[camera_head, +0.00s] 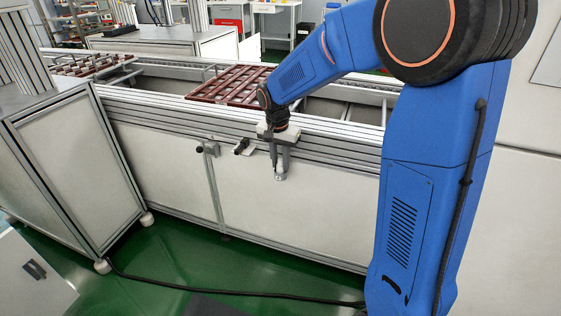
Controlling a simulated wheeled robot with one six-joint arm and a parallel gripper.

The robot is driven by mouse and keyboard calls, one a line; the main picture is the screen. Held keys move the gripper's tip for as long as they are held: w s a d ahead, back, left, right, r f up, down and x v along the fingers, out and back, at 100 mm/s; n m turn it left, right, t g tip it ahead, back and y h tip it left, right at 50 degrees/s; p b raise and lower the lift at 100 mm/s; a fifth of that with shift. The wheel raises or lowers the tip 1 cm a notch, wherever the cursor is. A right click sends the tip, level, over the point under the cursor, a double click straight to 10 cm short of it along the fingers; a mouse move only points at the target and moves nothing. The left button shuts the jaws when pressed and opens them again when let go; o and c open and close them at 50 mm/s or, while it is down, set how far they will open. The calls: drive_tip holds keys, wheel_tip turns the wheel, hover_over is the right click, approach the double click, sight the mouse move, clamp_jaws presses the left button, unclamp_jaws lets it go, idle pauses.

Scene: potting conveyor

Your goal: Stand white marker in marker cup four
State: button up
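My gripper (280,175) hangs fingers-down at the end of my blue arm, in front of the conveyor's near side rail. Its fingers look small here and I cannot tell whether they are apart or together. I cannot make out anything held in it. No white marker and no marker cup can be made out in this view.
The conveyor (340,127) runs across the view with a metal rail along its near edge. A dark red slatted tray (228,84) lies on it behind my arm. A white-panelled cabinet (80,165) stands at the left. Green floor (215,262) is open in front, crossed by a black cable (240,293).

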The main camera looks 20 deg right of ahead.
drive_tip(key=o, duration=0.3)
drive_tip(key=shift+o, duration=0.2)
drive_tip(key=shift+r, duration=0.1)
wheel_tip(320, 180, up, 12)
drive_tip(key=s+a, duration=0.1)
drive_tip(key=s+d+r+n+t, duration=0.1)
drive_tip(key=s+d+n, duration=0.15)
drive_tip(key=s, duration=0.55)
drive_tip(key=s+d+r+n+t, duration=0.1)
drive_tip(key=s+d+r+n, duration=0.15)
drive_tip(key=s, duration=0.65)
drive_tip(key=s+d+f+n+t, duration=0.1)
drive_tip(key=s+f, duration=0.2)
drive_tip(key=s, duration=0.4)
drive_tip(key=s+d+f+n+y, duration=0.1)
drive_tip(key=s+d+f+n, duration=0.1)
drive_tip(key=s, duration=0.6)
drive_tip(key=shift+s+f+t, duration=0.2)
drive_tip(key=shift+f+t, duration=0.2)
drive_tip(key=shift+f, duration=0.4)
